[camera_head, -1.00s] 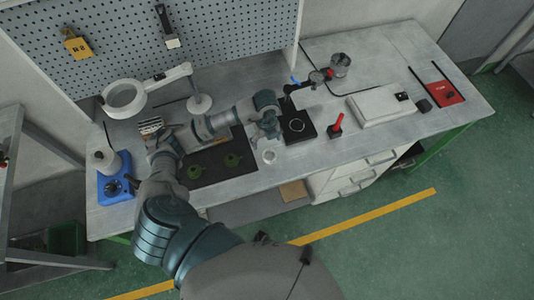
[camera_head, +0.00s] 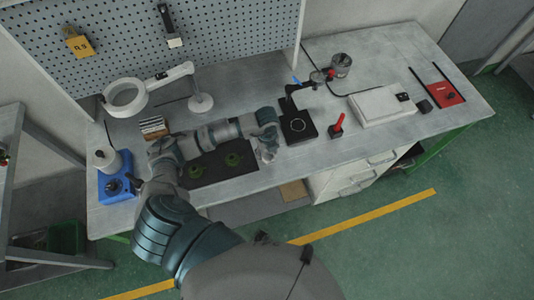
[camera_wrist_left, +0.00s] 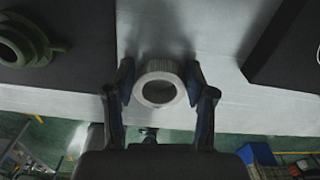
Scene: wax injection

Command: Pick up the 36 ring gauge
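A light grey metal ring (camera_wrist_left: 160,88), which I take as the 36 ring gauge, stands out in the left wrist view on the pale worktop near its front edge. No marking on it can be read. My left gripper (camera_wrist_left: 160,82) has one finger on each side of the ring, with narrow gaps seeming to show, so it looks open around it. In the head view, my left gripper (camera_head: 267,150) is low over the worktop, between the black mat and the black plate, and it largely hides the ring. My right gripper is out of view.
A black mat (camera_head: 201,178) with green round parts (camera_head: 232,160) lies to the left. A black plate (camera_head: 298,128) with a stand is at the right, beside a red-handled tool (camera_head: 336,127). A magnifier lamp (camera_head: 125,97) stands behind my arm. The worktop's front edge is close.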

